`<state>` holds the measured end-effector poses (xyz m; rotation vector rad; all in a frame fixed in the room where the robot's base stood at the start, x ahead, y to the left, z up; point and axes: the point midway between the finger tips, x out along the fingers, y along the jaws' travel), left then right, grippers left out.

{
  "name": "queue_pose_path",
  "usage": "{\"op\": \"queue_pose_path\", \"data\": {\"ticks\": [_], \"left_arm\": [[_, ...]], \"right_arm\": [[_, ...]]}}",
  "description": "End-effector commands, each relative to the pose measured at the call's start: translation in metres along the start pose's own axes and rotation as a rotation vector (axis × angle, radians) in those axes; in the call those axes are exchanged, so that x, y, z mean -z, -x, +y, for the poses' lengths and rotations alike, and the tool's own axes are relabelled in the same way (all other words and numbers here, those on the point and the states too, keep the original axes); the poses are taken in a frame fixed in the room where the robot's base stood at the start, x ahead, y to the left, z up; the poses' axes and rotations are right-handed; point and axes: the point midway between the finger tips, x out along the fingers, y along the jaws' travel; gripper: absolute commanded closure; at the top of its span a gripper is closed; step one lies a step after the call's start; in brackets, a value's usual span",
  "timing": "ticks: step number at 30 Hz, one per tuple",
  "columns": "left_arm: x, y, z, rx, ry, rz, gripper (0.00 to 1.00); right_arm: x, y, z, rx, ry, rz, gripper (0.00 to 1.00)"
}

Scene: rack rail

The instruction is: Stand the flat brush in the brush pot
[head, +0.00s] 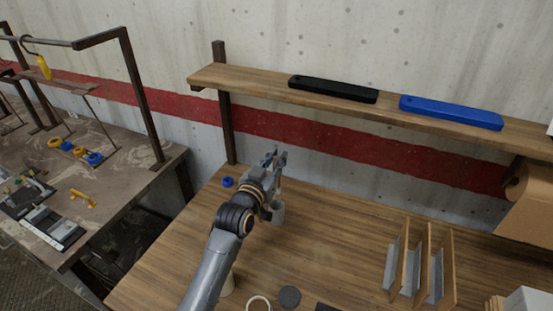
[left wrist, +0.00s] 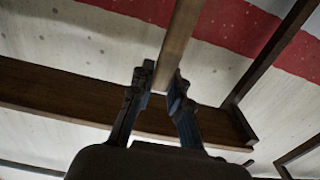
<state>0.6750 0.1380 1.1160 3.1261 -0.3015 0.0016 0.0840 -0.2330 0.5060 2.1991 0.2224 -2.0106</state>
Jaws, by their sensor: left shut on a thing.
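My left gripper (head: 276,157) is raised over the back left of the wooden table. In the left wrist view its two fingers (left wrist: 163,88) are shut on a flat brown wooden piece (left wrist: 182,35), which I take to be the flat brush. Only this part of it shows there, running out of the top of the picture. I cannot tell whether the brush's lower end is inside the pot. My right gripper is out of view.
A wall shelf (head: 245,83) above the table holds a black bar (head: 333,89) and a blue bar (head: 450,112). A blue ring (head: 228,182) lies left of my arm. A wooden divider rack (head: 422,265) stands at right, a dark disc (head: 289,296) in front. The table's middle is clear.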

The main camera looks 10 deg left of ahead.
Motion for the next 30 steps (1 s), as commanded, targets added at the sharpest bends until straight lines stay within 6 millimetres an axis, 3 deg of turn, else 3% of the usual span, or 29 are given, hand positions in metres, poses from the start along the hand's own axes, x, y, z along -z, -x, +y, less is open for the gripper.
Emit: {"op": "queue_pose_path", "data": {"ticks": [3, 21, 30], "left_arm": [[-0.014, 0.0, 0.0, 0.0, 0.0, 0.0, 1.0], [-0.06, 0.0, 0.0, -0.001, -0.002, -0.001, 1.0], [-0.069, 0.0, 0.0, 0.0, -0.001, 0.001, 1.0]], "right_arm": [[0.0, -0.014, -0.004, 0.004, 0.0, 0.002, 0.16], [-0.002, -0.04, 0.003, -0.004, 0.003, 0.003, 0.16], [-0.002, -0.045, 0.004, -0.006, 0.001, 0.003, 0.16]]}}
